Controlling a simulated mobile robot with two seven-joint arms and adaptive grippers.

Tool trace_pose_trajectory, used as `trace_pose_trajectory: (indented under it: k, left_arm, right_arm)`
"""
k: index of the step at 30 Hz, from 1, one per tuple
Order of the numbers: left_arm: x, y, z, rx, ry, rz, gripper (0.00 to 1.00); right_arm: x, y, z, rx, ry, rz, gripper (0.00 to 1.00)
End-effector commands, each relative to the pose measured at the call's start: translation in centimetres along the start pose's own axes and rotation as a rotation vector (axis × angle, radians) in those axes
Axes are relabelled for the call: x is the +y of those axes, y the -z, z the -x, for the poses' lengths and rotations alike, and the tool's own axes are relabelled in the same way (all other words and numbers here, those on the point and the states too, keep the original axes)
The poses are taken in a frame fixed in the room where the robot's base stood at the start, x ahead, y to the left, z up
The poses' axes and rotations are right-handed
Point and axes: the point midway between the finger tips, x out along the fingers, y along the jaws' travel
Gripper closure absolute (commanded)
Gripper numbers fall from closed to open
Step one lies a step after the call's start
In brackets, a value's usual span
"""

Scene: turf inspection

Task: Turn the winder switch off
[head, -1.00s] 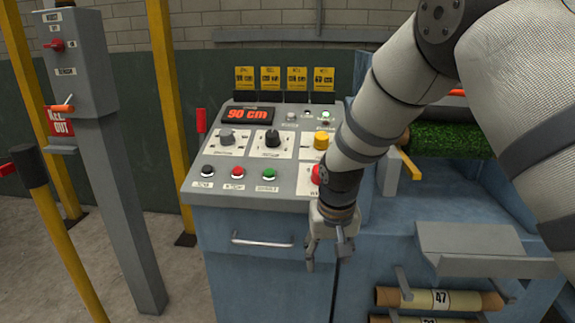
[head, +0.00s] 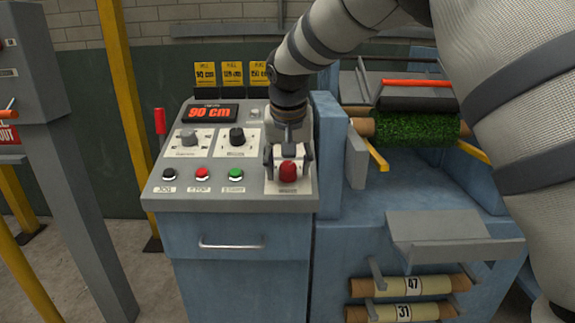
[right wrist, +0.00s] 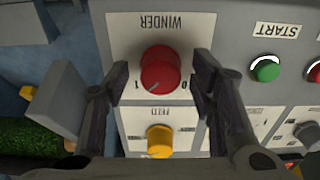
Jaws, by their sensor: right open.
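The winder switch (head: 288,172) is a red round knob at the right front of the sloping control panel (head: 310,196). In the right wrist view the knob (right wrist: 161,72) sits under an upside-down WINDER label, with marks 1 and 0. A small pale mark on the knob lies toward the 1 side. My right gripper (head: 287,158) is open over the switch. In the right wrist view its fingers (right wrist: 160,80) stand on either side of the knob, with a gap showing on each side. My left gripper is not in view.
A yellow FEED knob (right wrist: 159,140) sits close to the winder switch. Black, red and green (head: 236,174) buttons line the panel's front left. A display (head: 210,114) reads 90 cm. A turf roll (head: 415,131) and a grey shelf (head: 440,228) lie to the right.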

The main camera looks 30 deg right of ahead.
Motion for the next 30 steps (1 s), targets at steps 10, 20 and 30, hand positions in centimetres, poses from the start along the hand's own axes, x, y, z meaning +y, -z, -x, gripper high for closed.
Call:
trace_pose_trajectory:
  k: [10,20,30]
  left_arm:
    - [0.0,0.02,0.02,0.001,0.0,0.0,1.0]
    - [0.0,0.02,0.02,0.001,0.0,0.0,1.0]
    - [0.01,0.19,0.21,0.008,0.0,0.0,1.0]
  right_arm:
    - [-0.02,0.04,-0.14,0.002,0.002,0.0,0.67]
    - [-0.02,0.02,-0.15,0.001,0.002,0.005,0.97]
    - [0.01,0.01,-0.17,-0.001,0.007,0.146,0.97]
